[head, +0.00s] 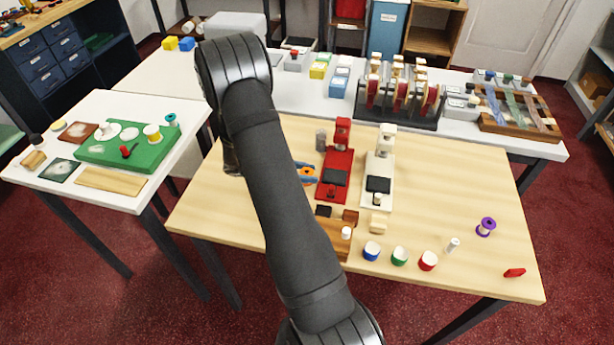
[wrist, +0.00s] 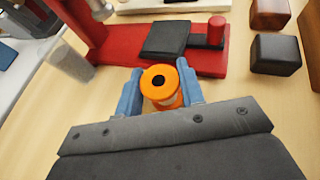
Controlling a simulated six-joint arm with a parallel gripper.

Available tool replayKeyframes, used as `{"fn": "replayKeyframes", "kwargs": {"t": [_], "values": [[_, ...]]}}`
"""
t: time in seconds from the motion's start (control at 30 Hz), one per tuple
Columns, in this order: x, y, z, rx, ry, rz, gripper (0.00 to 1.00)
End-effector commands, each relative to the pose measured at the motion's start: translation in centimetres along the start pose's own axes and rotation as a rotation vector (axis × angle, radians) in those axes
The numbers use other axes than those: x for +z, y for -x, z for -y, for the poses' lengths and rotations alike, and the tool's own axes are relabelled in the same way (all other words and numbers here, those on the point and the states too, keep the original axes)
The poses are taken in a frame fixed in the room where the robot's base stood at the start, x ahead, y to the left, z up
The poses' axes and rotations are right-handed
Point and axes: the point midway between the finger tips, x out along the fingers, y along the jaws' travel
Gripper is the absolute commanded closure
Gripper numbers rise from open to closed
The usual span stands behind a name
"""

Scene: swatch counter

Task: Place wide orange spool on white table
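The wide orange spool (wrist: 162,84) is between the two blue fingertips of my gripper (wrist: 162,91); both fingers appear to touch it. In the head view the spool (head: 307,172) shows as a small orange patch between blue fingertips (head: 306,174), left of the red press, partly hidden by my arm. I cannot tell whether it is clear of the wooden table. The white table (head: 118,103) stands at the left in the head view, apart from the wooden table. Its top carries a green mat and small items.
The green mat (head: 135,148) holds white discs, a spool and a red item. A red press (head: 335,175) and a cream press (head: 378,190) stand right of my gripper. Colored spools, including a purple one (head: 486,227), are on the wooden table (head: 460,185). A long white counter (head: 160,72) stands behind.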

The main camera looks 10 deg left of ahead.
Motion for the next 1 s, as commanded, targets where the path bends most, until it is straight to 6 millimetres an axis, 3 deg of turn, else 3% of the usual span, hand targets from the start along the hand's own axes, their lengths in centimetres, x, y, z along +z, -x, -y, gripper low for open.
{"fn": "replayKeyframes", "kwargs": {"t": [0.07, 0.47, 0.7, 1.0], "values": [[0.0, 0.0, 0.0, 0.0, 0.0, 0.0, 0.9], [0.9, 0.4, 0.0, 0.0, -0.001, 0.0, 0.9], [4.3, 1.5, 0.2, -0.002, -0.005, 0.001, 0.9], [10.0, -2.2, 4.3, -0.003, -0.004, 0.002, 0.9]]}}
